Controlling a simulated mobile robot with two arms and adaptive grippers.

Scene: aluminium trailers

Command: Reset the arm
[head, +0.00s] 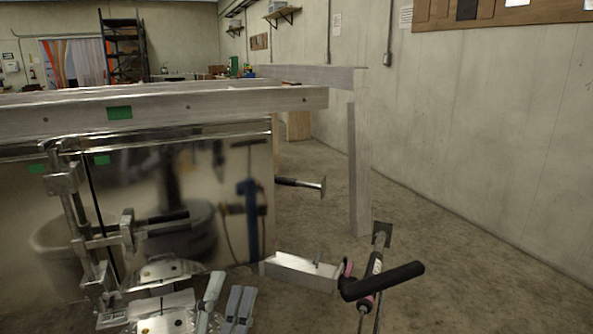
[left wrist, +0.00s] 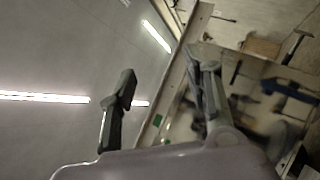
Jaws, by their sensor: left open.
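My left gripper (head: 226,302) is low in the head view, in front of the shiny metal panel. In the left wrist view its two fingers (left wrist: 165,105) stand wide apart with nothing between them. Behind them are grey ceiling, light strips and a pale beam. My right gripper is not in view.
A metal bar clamp (head: 68,205) stands at the left against the reflective panel (head: 240,165) under a long aluminium beam (head: 220,115). A black-handled tool (head: 385,280) is at the lower right. A frame post (head: 359,170) stands behind it. The floor (head: 460,270) at the right is clear.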

